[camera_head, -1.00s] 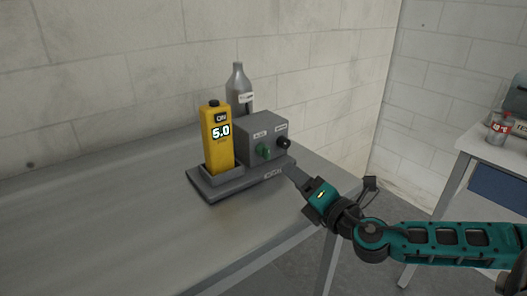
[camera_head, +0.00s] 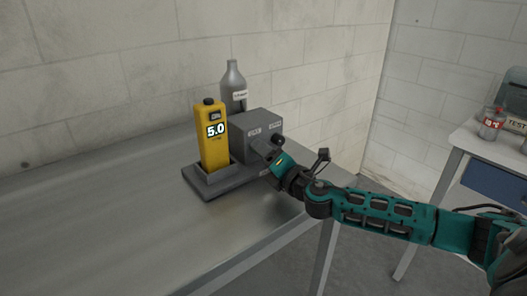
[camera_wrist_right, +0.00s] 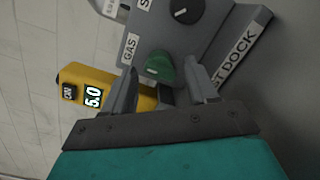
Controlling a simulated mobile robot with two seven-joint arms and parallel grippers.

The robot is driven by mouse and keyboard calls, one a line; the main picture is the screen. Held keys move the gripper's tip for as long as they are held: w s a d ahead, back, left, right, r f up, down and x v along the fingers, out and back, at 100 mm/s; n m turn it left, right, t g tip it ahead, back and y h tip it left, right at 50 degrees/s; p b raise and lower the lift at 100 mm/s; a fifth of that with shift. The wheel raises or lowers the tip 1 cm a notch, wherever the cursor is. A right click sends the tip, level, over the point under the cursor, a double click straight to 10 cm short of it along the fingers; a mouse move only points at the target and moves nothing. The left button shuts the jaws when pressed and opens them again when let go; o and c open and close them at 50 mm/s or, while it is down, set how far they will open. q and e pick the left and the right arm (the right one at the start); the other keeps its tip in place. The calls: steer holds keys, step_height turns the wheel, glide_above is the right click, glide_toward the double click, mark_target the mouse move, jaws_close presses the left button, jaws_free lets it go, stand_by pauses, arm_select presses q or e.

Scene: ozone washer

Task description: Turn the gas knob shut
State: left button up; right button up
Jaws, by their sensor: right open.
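The green gas knob (camera_wrist_right: 160,66) sits on the grey dock box, beside a label reading GAS in the right wrist view. In the head view my right gripper (camera_head: 262,151) covers it. My right gripper (camera_wrist_right: 165,85) is open, with its two fingers on either side of the knob's near side; whether they touch it I cannot tell. The black knob (camera_head: 278,140) is on the same face, and also shows in the right wrist view (camera_wrist_right: 187,10). My left gripper is not in view.
A yellow meter (camera_head: 213,140) reading 5.0 stands in the dock base (camera_head: 212,187), left of my gripper. A grey gas bottle (camera_head: 233,80) stands behind the box. The table (camera_head: 100,215) is clear at left. A second table with a jar (camera_head: 491,124) is at right.

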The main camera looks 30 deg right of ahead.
steer(key=shift+w, duration=0.65)
steer(key=c, duration=0.9)
